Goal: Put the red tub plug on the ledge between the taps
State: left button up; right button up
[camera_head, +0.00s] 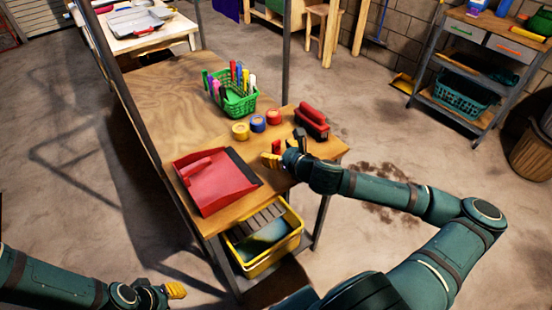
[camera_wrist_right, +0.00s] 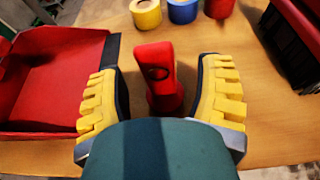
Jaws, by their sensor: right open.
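My right gripper (camera_wrist_right: 158,85) is open, with one yellow-padded finger on each side of the red piece and gaps visible on both sides. In the head view, my right gripper (camera_head: 284,150) is over the near right part of the bench. My left gripper (camera_head: 174,291) is low at the left, off the bench, its jaws unclear. I see no taps or ledge.
The bench (camera_head: 165,85) holds a red dustpan (camera_head: 213,180) left of my right gripper, a red brush (camera_head: 312,120), several tape rolls (camera_head: 258,123) and a green basket (camera_head: 238,103). A yellow bin (camera_head: 290,243) sits below. The bench's far left is clear.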

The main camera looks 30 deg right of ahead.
jog(key=shift+w+f, duration=0.2)
jog(key=shift+w, duration=0.3)
grip_shut()
